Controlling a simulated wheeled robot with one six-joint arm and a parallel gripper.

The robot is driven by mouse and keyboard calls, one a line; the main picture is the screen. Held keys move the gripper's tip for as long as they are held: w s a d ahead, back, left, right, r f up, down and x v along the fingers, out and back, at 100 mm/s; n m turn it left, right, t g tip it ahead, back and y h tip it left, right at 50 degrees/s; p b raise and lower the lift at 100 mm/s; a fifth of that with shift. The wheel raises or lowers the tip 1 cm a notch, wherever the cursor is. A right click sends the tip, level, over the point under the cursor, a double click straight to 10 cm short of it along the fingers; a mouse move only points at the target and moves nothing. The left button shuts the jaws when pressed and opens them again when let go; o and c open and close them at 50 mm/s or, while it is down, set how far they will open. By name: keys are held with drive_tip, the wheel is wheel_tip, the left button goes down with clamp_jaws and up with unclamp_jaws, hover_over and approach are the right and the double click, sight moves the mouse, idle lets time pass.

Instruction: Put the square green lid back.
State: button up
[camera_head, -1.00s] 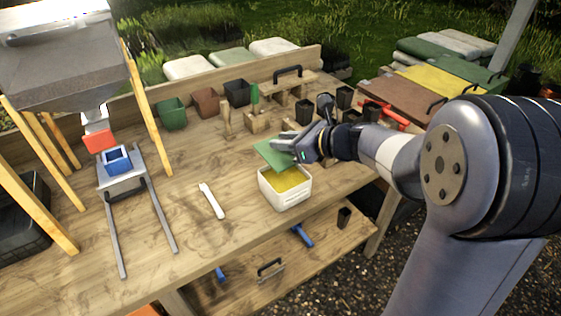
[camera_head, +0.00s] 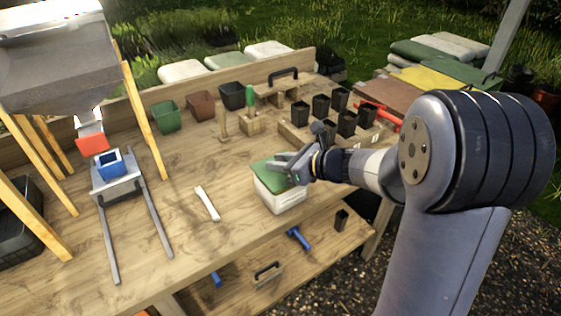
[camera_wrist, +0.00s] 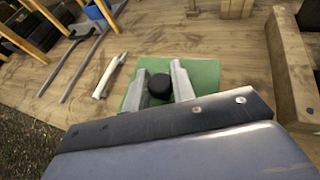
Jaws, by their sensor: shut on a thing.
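The square green lid (camera_head: 264,168) lies over the top of the white tub (camera_head: 281,197) near the bench's front edge. The tub's yellow contents are hidden under it. My gripper (camera_head: 284,167) is at the lid's top. In the wrist view my gripper (camera_wrist: 159,84) has its two fingers on either side of a round black knob (camera_wrist: 160,86) in the middle of the green lid (camera_wrist: 206,75), shut on it. I cannot tell whether the lid is seated on the rim all round.
A white scraper-like tool (camera_head: 207,204) lies left of the tub. Several black pots (camera_head: 321,105) stand on a wooden tray behind my gripper. A metal rail frame with a blue square pot (camera_head: 110,163) is at the left. Bare bench lies between.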

drive_tip(key=shift+f+b, duration=0.4)
drive_tip(key=shift+b, duration=0.05)
drive_tip(key=o, duration=1)
drive_tip(key=shift+r, duration=0.15)
drive_tip(key=shift+r+p, duration=0.5)
drive_tip(key=shift+p, duration=0.35)
drive_tip(key=shift+s+d+r, duration=0.1)
drive_tip(key=shift+d+r, duration=0.1)
drive_tip(key=shift+r, duration=0.1)
drive_tip(key=b+v, duration=0.1)
drive_tip(key=v, duration=1)
drive_tip(key=shift+s+d+f, duration=0.1)
drive_tip(key=shift+s+d, duration=0.05)
drive_tip(key=shift+d, duration=0.1)
